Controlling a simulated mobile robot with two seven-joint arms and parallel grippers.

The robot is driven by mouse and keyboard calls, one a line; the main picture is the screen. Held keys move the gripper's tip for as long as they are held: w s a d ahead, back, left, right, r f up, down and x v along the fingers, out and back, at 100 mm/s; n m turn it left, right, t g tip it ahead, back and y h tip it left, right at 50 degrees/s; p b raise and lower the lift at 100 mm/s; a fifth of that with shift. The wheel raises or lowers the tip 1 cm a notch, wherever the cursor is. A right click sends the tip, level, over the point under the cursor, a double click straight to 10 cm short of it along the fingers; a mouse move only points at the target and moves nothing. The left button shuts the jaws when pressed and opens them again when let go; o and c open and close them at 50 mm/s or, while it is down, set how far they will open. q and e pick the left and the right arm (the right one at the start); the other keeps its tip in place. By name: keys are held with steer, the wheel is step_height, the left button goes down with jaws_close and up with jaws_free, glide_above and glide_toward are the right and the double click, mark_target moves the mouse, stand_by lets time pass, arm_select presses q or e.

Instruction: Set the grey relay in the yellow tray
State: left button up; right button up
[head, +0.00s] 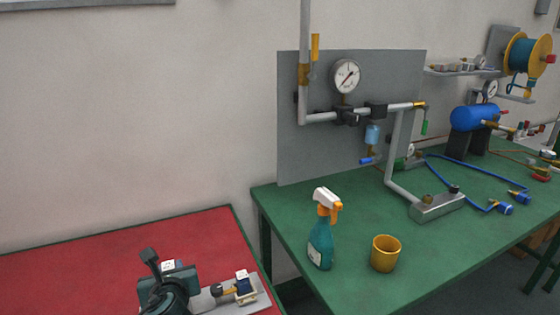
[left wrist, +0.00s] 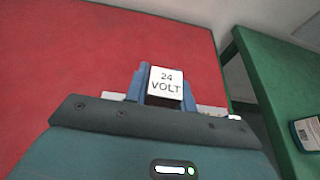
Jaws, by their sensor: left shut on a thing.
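My left gripper (head: 170,268) is over the red table top at the bottom of the head view. In the left wrist view its fingers (left wrist: 160,84) are shut on a small block, the likely relay (left wrist: 166,82), with a white face reading "24 VOLT". The block's sides are mostly hidden between the fingers, so its grey colour cannot be confirmed. In the head view its white face (head: 172,266) shows just above the gripper body. I see no yellow tray in either view. My right gripper is not in view.
A grey plate with fittings (head: 208,301) lies on the red table (head: 100,262), right of my gripper. Across a gap, the green table (head: 340,290) holds a spray bottle (head: 321,243), a yellow cup (head: 386,254) and pipework (head: 398,150). The red table's left side is clear.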

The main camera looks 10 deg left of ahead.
arm_select(q)
steer(key=s+d+r+m+t+h, duration=0.1)
steer(key=s+d+r+m+h, duration=0.1)
steer(key=s+d, duration=0.3)
steer(key=s+d+r+m+t+h, duration=0.1)
steer(key=s+d+r+m+h, duration=0.2)
steer(key=s+d, duration=0.3)
steer(key=shift+m+h, duration=0.5)
steer(key=shift+h, duration=0.3)
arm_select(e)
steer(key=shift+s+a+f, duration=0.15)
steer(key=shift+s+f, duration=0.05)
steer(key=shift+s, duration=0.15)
